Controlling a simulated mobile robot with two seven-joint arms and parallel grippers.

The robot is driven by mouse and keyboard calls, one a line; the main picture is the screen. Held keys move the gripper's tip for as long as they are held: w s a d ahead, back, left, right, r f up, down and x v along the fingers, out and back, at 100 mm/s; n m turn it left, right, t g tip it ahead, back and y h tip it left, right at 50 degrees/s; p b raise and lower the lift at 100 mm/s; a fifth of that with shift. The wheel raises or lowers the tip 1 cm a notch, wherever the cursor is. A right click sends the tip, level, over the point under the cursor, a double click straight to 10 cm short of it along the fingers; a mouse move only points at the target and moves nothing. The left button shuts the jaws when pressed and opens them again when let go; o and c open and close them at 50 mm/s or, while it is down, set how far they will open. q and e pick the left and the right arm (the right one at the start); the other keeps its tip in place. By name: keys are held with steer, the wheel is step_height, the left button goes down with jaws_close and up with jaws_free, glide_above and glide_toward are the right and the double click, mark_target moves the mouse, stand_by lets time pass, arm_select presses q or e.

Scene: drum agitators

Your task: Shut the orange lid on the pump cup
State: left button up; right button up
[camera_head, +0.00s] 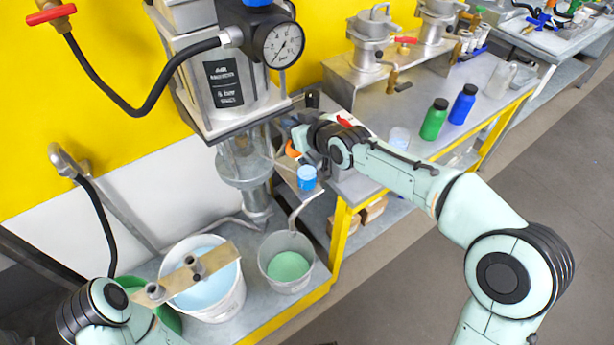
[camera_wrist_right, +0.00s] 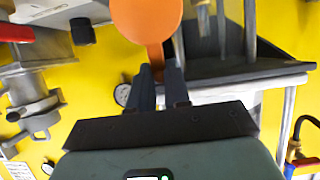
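The orange lid (camera_wrist_right: 147,16) fills the top of the right wrist view as a round disc with a narrow tab. My right gripper (camera_wrist_right: 160,72) has its two fingers close together on that tab. In the head view the orange lid (camera_head: 292,151) shows as a small piece beside my right gripper (camera_head: 303,142), partly hidden by it. A small cup with blue contents (camera_head: 307,178) is just below; I cannot tell for sure that it is the pump cup. The lid stands apart from this cup's rim. My left arm shows at lower left, but its gripper is not visible.
The pump column with a pressure gauge (camera_head: 284,45) stands just left of my right gripper. A white bucket (camera_head: 215,308) with a beige bar across it and a grey bucket (camera_head: 288,262) stand below. Green (camera_head: 434,120) and blue (camera_head: 463,104) bottles stand on the bench at right.

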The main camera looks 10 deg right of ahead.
steer(key=shift+f+v, duration=0.2)
steer(key=shift+v, duration=0.95)
steer(key=shift+s+d, duration=0.1)
steer(key=shift+s, duration=0.05)
steer(key=shift+s+d+f+p, duration=0.1)
steer(key=shift+s+d+p, duration=0.2)
steer(key=shift+s, duration=0.35)
steer(key=shift+s+d+p, duration=0.2)
steer(key=shift+s+p, duration=0.15)
steer(key=shift+s, duration=0.3)
